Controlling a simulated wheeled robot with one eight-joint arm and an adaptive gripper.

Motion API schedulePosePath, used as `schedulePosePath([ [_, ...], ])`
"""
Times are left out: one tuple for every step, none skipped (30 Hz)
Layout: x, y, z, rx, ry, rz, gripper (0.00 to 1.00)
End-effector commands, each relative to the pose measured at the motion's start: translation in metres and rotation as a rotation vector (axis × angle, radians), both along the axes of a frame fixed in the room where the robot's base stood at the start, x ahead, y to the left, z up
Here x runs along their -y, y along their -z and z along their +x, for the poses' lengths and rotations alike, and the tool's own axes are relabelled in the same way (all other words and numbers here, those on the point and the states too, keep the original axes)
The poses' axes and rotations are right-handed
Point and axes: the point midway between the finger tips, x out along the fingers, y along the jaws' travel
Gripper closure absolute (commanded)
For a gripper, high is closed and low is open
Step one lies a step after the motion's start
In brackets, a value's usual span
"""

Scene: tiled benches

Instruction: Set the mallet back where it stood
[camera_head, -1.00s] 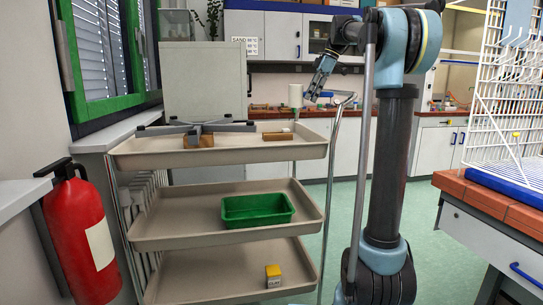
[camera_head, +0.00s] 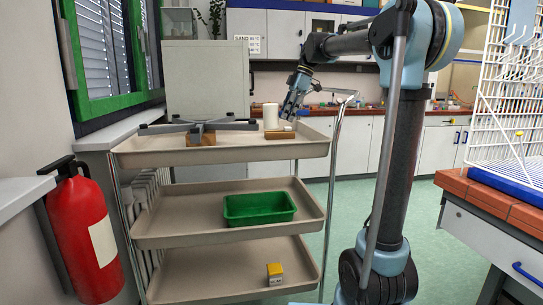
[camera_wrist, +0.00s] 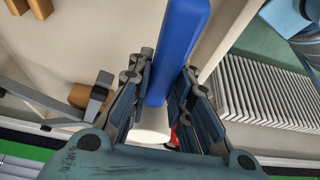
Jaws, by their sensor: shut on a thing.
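My gripper (camera_head: 288,112) is over the right part of the trolley's top shelf (camera_head: 240,152), pointing down and left. It is shut on the mallet. In the head view the mallet shows as a white upright cylinder (camera_head: 271,116) just left of the fingers. In the wrist view a long blue bar (camera_wrist: 180,45), seemingly its handle, runs between the fingers (camera_wrist: 165,100), with a white part (camera_wrist: 153,123) below. A low wooden block (camera_head: 279,135) lies on the shelf under the mallet. I cannot tell whether they touch.
A dark cross-shaped stand (camera_head: 215,125) on a wooden block (camera_head: 200,139) sits left on the top shelf. Below are a green bin (camera_head: 258,209) and a yellow block (camera_head: 275,274). A fire extinguisher (camera_head: 88,235) hangs left; a white rack (camera_head: 510,90) stands right.

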Motion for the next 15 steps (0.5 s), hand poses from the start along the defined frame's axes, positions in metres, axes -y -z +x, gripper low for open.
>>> schedulePosePath([
  [-0.001, 0.000, -0.001, 0.000, -0.002, 0.000, 1.00],
  [-0.001, 0.000, -0.001, 0.000, -0.003, 0.000, 1.00],
  [-0.001, 0.000, -0.001, 0.000, -0.003, 0.000, 1.00],
  [-0.001, 0.000, -0.001, 0.000, -0.002, 0.000, 1.00],
  [-0.001, 0.000, -0.001, 0.000, -0.002, 0.000, 1.00],
  [-0.001, 0.000, -0.001, 0.000, -0.002, 0.000, 1.00],
  [-0.001, 0.000, -0.001, 0.000, -0.002, 0.000, 1.00],
  [-0.001, 0.001, -0.001, 0.000, -0.002, 0.000, 1.00],
  [-0.001, 0.002, -0.001, 0.000, -0.002, 0.000, 1.00],
  [-0.001, 0.004, -0.001, 0.000, -0.002, 0.000, 1.00],
  [-0.001, 0.007, 0.000, 0.000, -0.002, 0.000, 1.00],
  [-0.001, 0.012, 0.000, 0.000, -0.002, 0.000, 1.00],
  [-0.001, 0.017, 0.000, 0.000, -0.002, 0.000, 1.00],
  [-0.001, 0.022, 0.000, 0.000, -0.002, 0.000, 1.00],
  [-0.001, 0.029, -0.001, 0.000, -0.002, 0.000, 1.00],
])
